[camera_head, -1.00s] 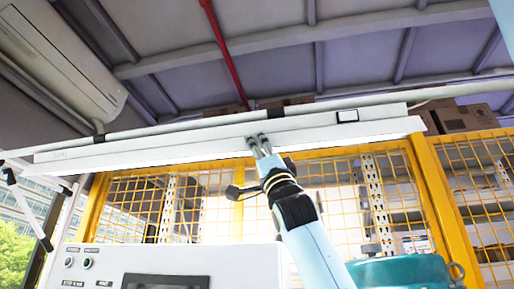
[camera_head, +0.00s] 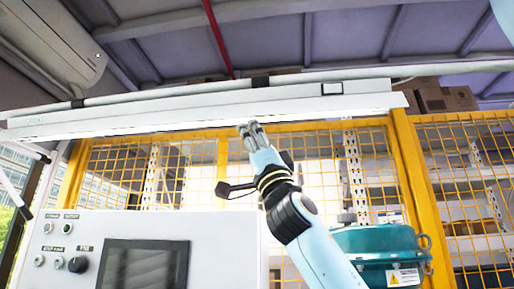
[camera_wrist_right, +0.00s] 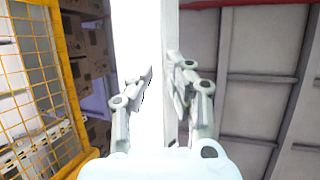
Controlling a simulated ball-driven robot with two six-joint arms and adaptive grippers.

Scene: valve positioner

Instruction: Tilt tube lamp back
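The tube lamp (camera_head: 190,110) is a long white bar across the upper part of the head view, with a bright lower edge. It hangs slightly sloped, higher at the right. My right gripper (camera_head: 249,127) points up at the lamp's lower edge, near its middle. In the right wrist view the lamp (camera_wrist_right: 138,30) runs up the picture behind the fingers. There the right gripper (camera_wrist_right: 161,68) shows its fingertips apart with a narrow gap. Whether a finger touches the lamp I cannot tell. My left gripper is not in view.
A white control panel (camera_head: 70,243) with a dark screen stands at the lower left. A teal machine (camera_head: 378,241) with a warning label is at the lower right. A yellow mesh fence (camera_head: 408,165) stands behind. A red pipe (camera_head: 217,40) crosses the ceiling.

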